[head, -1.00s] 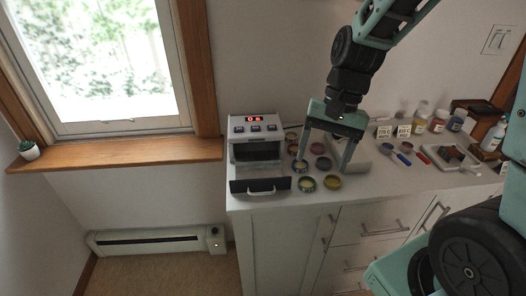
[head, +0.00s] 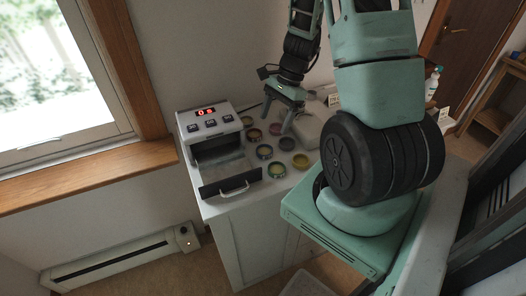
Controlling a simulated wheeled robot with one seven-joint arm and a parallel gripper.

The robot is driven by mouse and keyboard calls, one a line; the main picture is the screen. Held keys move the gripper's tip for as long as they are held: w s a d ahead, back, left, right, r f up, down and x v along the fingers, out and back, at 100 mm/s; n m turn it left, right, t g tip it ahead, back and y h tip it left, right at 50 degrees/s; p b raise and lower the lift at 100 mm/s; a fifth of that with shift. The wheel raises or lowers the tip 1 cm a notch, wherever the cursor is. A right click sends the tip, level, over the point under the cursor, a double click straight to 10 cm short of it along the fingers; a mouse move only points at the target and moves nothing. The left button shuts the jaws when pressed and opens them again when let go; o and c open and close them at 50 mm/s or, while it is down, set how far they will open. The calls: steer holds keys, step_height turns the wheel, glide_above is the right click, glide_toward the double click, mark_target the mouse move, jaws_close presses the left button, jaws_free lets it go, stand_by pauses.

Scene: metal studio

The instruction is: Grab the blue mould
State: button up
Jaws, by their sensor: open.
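Several small round moulds sit on the white counter beside the furnace in the head view. The one with a bluish rim (head: 264,153) looks like the blue mould; it stands in the left part of the group. A teal-green one (head: 278,170) is in front of it and a yellow one (head: 300,161) to the right. My gripper (head: 277,123) points down with its two fingers apart and nothing between them. It is over the back of the group, behind the blue mould and apart from it. A reddish mould (head: 275,129) shows between the fingers, further down.
A small white furnace (head: 208,125) with a red display stands left of the moulds, its dark-fronted drawer (head: 231,184) pulled out. A pale block (head: 309,130) is right of the gripper. My own arm hides the right part of the counter. A wooden window ledge is at left.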

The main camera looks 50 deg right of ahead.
mark_target(264, 152)
steer(key=x, duration=0.9)
steer(key=shift+s+d+f, duration=0.15)
steer(key=c, duration=1.1)
